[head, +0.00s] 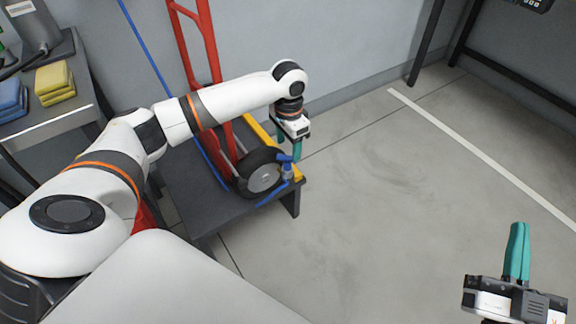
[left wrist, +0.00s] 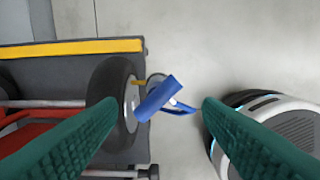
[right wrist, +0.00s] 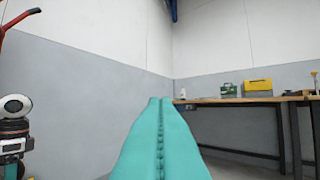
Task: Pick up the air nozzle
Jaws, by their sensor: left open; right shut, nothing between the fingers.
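The blue air nozzle (head: 286,166) shows beside the black wheel of the red hand truck, near the edge of the dark platform. In the left wrist view the nozzle (left wrist: 160,97) lies tilted between the two finger lines, beyond the fingertips. My left gripper (head: 289,146) is open and empty, pointing down just above the nozzle, with teal fingers apart. Whether the nozzle hangs or rests on something, I cannot tell. My right gripper (head: 518,228) is shut and empty over the floor at the lower right; its closed teal fingers (right wrist: 160,105) fill the middle of the right wrist view.
The red hand truck (head: 203,45) with its wheel (head: 261,173) stands on the dark platform (head: 187,182), which has a yellow edge. A side table (head: 60,122) holds yellow and blue pads. The right wrist view shows a workbench (right wrist: 240,101). Floor at right is clear.

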